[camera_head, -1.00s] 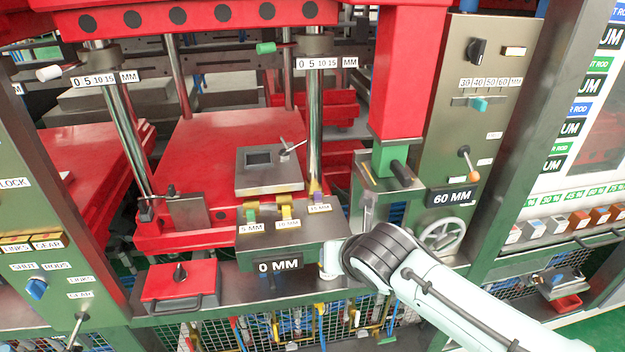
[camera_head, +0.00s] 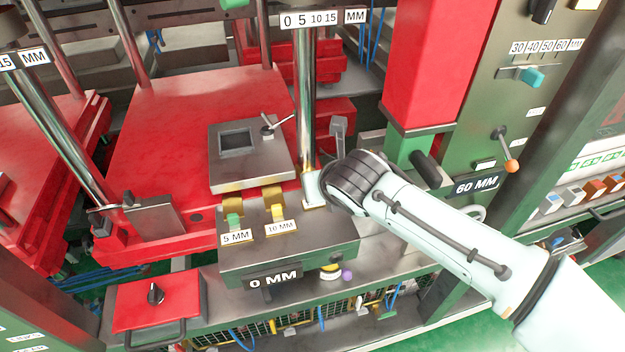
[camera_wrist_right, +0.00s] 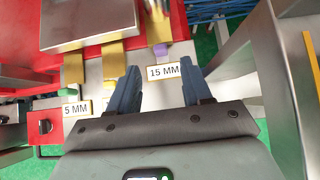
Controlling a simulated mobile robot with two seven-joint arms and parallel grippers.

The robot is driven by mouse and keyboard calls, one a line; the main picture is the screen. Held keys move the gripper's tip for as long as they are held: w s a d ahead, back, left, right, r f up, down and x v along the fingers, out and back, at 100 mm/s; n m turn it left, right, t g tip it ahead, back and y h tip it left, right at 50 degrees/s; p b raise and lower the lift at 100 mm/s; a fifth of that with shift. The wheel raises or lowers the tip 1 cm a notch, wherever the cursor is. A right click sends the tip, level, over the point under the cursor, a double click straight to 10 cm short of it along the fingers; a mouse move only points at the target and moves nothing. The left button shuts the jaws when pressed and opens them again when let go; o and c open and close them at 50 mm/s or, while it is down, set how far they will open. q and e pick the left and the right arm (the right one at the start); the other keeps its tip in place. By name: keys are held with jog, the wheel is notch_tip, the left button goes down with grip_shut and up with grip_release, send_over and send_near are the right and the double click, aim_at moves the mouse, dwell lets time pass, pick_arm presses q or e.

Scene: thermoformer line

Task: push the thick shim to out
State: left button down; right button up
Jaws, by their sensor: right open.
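The thick shim (camera_wrist_right: 156,22) shows in the right wrist view as a gold strip with a purple tab, behind the 15 MM label (camera_wrist_right: 163,71). My right gripper (camera_wrist_right: 159,78) is open, its two dark fingers on either side of that label, with the purple tab just beyond the fingertips. I cannot tell whether they touch anything. In the head view my right wrist hides the thick shim and the gripper's fingers. The 5 mm shim (camera_head: 233,220) with a green tab and the 10 mm shim (camera_head: 273,208) with a yellow tab sit to the left. My left gripper is not in view.
A steel post (camera_head: 306,100) rises behind the shims. A grey block with a small lever (camera_head: 252,155) stands on the red platen (camera_head: 165,150). A red box with a black knob (camera_head: 157,300) is at lower left.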

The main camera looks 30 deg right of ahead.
jog(key=b+x, duration=0.1)
jog(key=x, duration=0.8)
jog(key=shift+w+f, duration=0.1)
jog(key=shift+w, duration=0.05)
grip_shut()
